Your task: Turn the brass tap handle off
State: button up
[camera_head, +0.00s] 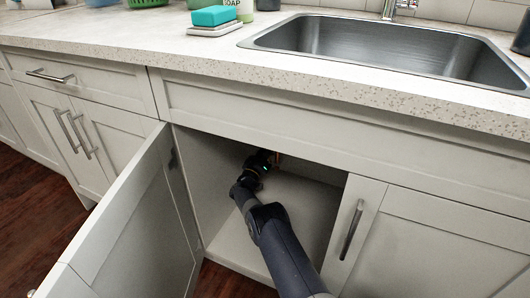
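My arm reaches into the open cupboard under the sink. My gripper (272,158) is at the arm's far end, deep in the shaded upper back of the cupboard. It is small and dark, and I cannot tell whether its fingers are open or shut. A small orange-brown patch shows right beside the gripper. It may be part of the brass tap handle, but it is too small to be sure. The rest of the handle, its angle and any contact with the gripper are hidden by the arm and shadow.
The open cupboard door (130,225) stands left of my arm. A closed door (425,245) with a bar handle bounds the opening on the right. The countertop (190,52) overhangs above, with the steel sink (400,50). The cupboard floor (305,200) looks clear.

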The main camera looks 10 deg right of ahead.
jog(key=shift+a, duration=0.1)
jog(key=p+v, duration=0.4)
jog(key=v, duration=0.6)
jog(key=shift+s+a+f+p, duration=0.15)
jog(key=shift+s+p, duration=0.15)
jog(key=shift+w, duration=0.1)
jog(key=shift+c, duration=0.4)
